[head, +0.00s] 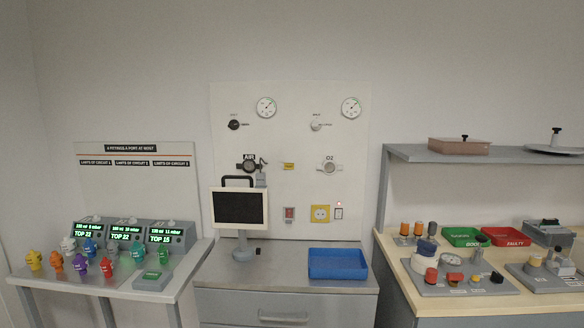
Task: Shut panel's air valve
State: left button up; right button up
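The white wall panel (290,140) stands at the back centre. Its AIR label (249,157) sits above a dark round valve fitting (249,167) on the panel's left half. A hose or lever-like grey part (262,178) hangs just right of it; I cannot tell the valve's position. A black knob (234,125) is higher up, at the left. The O2 fitting (329,168) is on the right half. Neither of my grippers shows in the head view.
A monitor (240,207) on a stand rises from the grey cabinet, just below the AIR fitting. A blue tray (338,264) lies to its right. The left table holds several coloured pieces (80,264) and displays (126,235). The right bench (400,262) is crowded.

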aim_at(234, 124)
jog(key=i+j+u, duration=0.1)
jog(key=i+u, duration=0.15)
jog(key=i, duration=0.75)
